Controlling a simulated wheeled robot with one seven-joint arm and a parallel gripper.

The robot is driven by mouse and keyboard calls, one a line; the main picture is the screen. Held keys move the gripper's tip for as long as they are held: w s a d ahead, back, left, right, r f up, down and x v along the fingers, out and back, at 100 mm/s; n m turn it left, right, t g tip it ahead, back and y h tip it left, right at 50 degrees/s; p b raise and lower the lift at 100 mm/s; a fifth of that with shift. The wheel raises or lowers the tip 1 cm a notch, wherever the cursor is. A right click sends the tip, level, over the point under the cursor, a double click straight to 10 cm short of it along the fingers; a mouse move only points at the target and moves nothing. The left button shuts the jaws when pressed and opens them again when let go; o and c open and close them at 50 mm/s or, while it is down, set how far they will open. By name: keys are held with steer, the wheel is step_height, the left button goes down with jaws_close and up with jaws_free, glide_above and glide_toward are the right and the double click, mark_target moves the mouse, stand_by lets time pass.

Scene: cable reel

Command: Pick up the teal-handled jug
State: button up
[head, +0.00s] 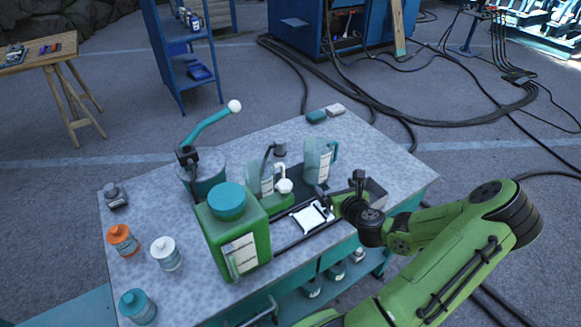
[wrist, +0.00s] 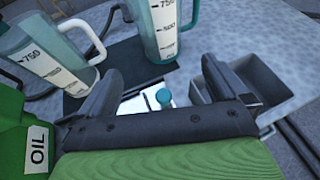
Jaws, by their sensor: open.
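The teal-handled jug (head: 317,163) stands upright on the workbench, past my gripper in the head view. It is pale teal and clear, with a scale label, and its handle is on the right side. In the wrist view the jug (wrist: 160,32) is at top centre, its top cut off by the frame. A similar jug with a white handle (wrist: 45,58) stands to its left; it also shows in the head view (head: 262,180). My gripper (head: 337,188) is open and empty, low over the bench. In the wrist view its fingers (wrist: 160,70) are apart, short of the teal-handled jug.
A green oil can (head: 235,235) with a teal cap stands left of my gripper. A white tray (head: 311,217) lies below the gripper. A grey bin (wrist: 265,85) is close on the right. Several small bottles stand at the bench's left.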

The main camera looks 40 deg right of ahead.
mark_target(321, 171)
steer(key=x, duration=1.1)
steer(key=shift+f, duration=0.1)
steer(key=x, duration=0.5)
steer(key=shift+r, duration=0.25)
steer(key=c, duration=0.7)
